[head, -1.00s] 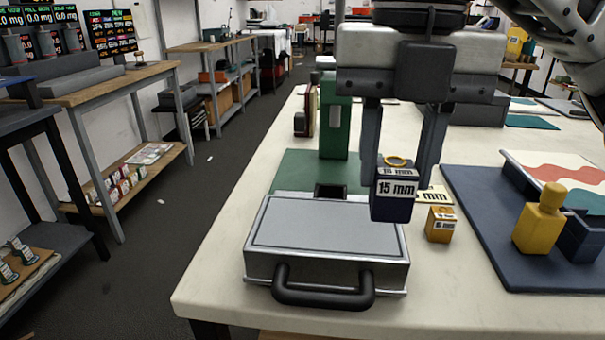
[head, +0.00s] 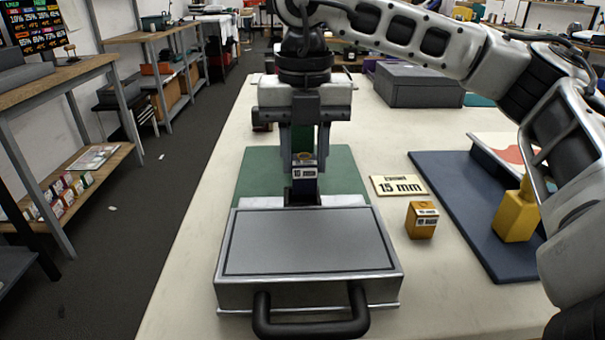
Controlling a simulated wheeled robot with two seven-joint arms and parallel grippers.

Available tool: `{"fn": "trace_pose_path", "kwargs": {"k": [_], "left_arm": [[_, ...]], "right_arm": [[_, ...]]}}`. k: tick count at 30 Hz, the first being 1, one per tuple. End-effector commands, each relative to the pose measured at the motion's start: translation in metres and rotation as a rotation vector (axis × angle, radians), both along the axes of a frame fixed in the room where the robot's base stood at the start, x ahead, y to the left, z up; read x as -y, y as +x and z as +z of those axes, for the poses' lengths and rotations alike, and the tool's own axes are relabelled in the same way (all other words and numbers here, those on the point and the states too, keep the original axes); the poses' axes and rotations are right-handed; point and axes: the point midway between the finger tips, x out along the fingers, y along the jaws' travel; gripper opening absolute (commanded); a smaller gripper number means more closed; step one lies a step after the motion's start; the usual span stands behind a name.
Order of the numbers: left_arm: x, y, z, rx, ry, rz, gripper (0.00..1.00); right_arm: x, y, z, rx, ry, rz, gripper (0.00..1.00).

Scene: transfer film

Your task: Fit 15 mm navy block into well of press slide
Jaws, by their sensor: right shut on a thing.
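My right gripper (head: 303,158) is shut on the navy block (head: 306,184), which has a white 15 mm label on its front and a gold ring on top. The fingers point down and the block is upright. The press has a green base (head: 252,178) and a green post, mostly hidden behind my gripper. The press slide (head: 310,240) is a grey metal slab with a black handle at the front. The block is over the dark well (head: 302,197) at the slide's back edge; I cannot tell whether it is above the well or partly in it. My left gripper is not in view.
A small orange block (head: 422,220) stands right of the slide. A 15 mm card (head: 399,186) lies behind it. A navy mat (head: 455,215) with a yellow bottle-like piece (head: 517,213) is at the right, partly behind my right arm. A grey box (head: 418,85) stands farther back.

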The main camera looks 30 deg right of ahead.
Motion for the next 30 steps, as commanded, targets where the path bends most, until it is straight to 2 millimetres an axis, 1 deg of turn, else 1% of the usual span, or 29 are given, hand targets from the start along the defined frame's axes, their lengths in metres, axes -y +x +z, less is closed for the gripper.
{"fn": "trace_pose_path", "kwargs": {"k": [4, 6, 9, 12, 20, 24, 25, 26, 27, 30], "left_arm": [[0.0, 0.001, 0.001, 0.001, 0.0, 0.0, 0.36], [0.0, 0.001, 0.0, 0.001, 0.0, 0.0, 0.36], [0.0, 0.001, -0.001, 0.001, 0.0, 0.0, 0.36], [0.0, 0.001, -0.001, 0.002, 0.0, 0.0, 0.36], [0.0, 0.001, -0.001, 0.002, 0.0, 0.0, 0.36], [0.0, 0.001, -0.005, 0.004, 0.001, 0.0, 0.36], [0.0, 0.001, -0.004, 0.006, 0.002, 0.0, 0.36], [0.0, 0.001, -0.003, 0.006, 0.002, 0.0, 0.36], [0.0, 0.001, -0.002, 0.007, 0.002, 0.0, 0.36], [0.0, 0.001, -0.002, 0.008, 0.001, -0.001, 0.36]], "right_arm": [[0.003, 0.007, -0.009, 0.001, 0.001, -0.001, 0.01], [0.005, 0.012, -0.017, -0.001, 0.0, 0.0, 0.01], [0.005, 0.011, -0.034, 0.001, -0.001, 0.0, 0.01], [0.005, 0.011, -0.042, 0.001, 0.0, 0.0, 0.01], [0.004, 0.011, -0.044, 0.003, 0.001, -0.001, 0.01], [0.004, 0.011, -0.049, 0.002, 0.001, -0.001, 0.01], [0.005, 0.011, -0.049, 0.001, 0.001, -0.001, 0.35], [0.005, 0.011, -0.048, 0.001, 0.0, -0.001, 0.43], [0.005, 0.011, -0.048, 0.001, -0.001, -0.001, 0.54], [0.005, 0.011, -0.047, 0.001, 0.0, -0.001, 0.54]]}}
